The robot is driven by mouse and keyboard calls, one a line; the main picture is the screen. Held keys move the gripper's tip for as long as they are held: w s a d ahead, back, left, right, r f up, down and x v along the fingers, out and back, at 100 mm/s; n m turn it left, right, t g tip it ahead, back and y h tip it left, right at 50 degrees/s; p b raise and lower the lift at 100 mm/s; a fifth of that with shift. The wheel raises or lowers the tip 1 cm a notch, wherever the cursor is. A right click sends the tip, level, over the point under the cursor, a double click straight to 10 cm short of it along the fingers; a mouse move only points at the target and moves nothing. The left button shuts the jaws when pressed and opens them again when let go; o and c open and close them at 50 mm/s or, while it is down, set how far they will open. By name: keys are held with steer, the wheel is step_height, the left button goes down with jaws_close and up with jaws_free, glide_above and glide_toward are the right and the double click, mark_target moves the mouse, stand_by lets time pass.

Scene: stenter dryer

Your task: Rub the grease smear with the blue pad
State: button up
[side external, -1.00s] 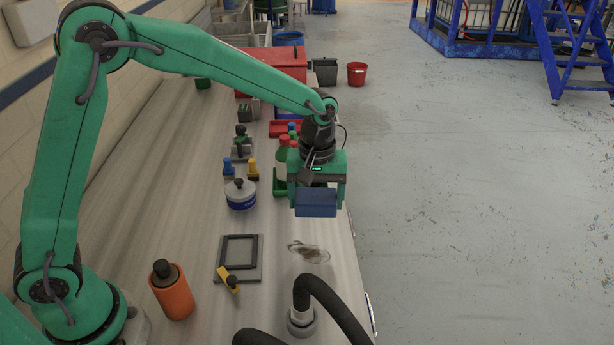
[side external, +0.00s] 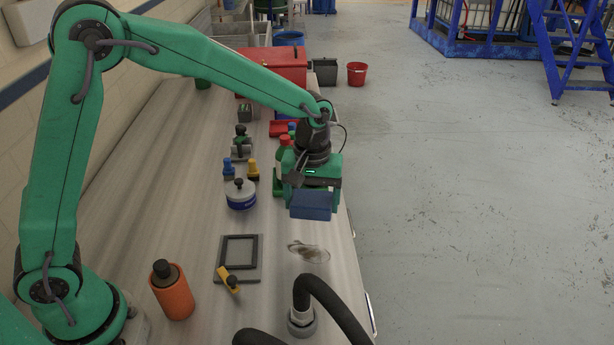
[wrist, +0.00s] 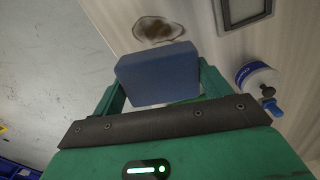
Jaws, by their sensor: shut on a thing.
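My gripper (side external: 311,190) is shut on the blue pad (side external: 310,205) and holds it above the bench near its right edge. In the wrist view the blue pad (wrist: 158,74) sits between the green fingers (wrist: 160,88). The grease smear (side external: 308,252) is a brown, ring-like stain on the bench top, in front of and below the pad in the side view. In the wrist view the smear (wrist: 157,29) shows just beyond the pad, uncovered. The pad appears apart from the bench.
A black hose with a round foot (side external: 302,322) stands close in front of the smear. A dark square frame (side external: 239,251) and yellow-handled tool (side external: 228,279) lie left. A white-blue tin (side external: 240,195) and red-capped bottle (side external: 283,158) stand behind. An orange bottle (side external: 172,291) is front left.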

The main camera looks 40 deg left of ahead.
mark_target(288, 253)
steer(key=s+a+f+m, duration=0.2)
steer(key=s+m, duration=0.3)
steer(key=m, duration=0.2)
steer(key=shift+s+a+f+m, duration=0.3)
steer(key=shift+s+a+m, duration=0.05)
steer(key=shift+m, duration=0.05)
steer(key=shift+f, duration=3.4)
steer(key=shift+w+d+f, duration=0.3)
steer(key=shift+f, duration=0.3)
steer(key=shift+c, duration=0.4)
steer(key=shift+w+d+f, duration=0.2)
steer(key=shift+w+d, duration=0.05)
steer(key=shift+w+d+r, duration=0.1)
steer(key=shift+w+d, duration=3.2)
steer(key=shift+s+a, duration=3.65)
steer(key=r, duration=0.2)
steer(key=shift+s+a+r, duration=0.2)
steer(key=shift+r, duration=2.9)
